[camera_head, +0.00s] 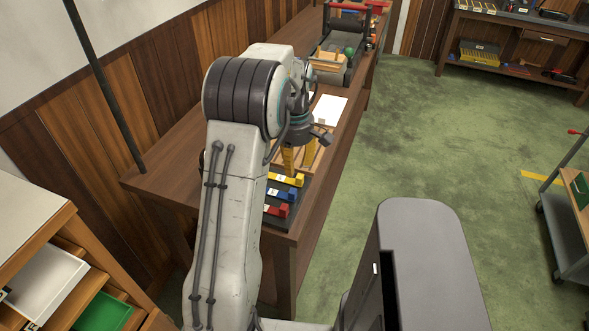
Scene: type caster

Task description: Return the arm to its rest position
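My arm rises from the bottom of the view and bends over the long wooden bench (185,150). My gripper (299,158) points down at its far end, above the bench's near right part. Its two yellow fingers stand apart, with a gap between them and nothing seen held. Just below and nearer are blue (285,194), red (277,211) and yellow (286,179) blocks on a dark base. The arm hides part of the bench and these blocks. I cannot tell the exact height of the fingers above the bench.
A white sheet (328,110) and a grey machine (336,55) lie farther along the bench. A drawer cabinet (30,225) stands at left, a cart (572,225) at right, a shelf bench (520,52) at back. The green floor (440,150) is clear between.

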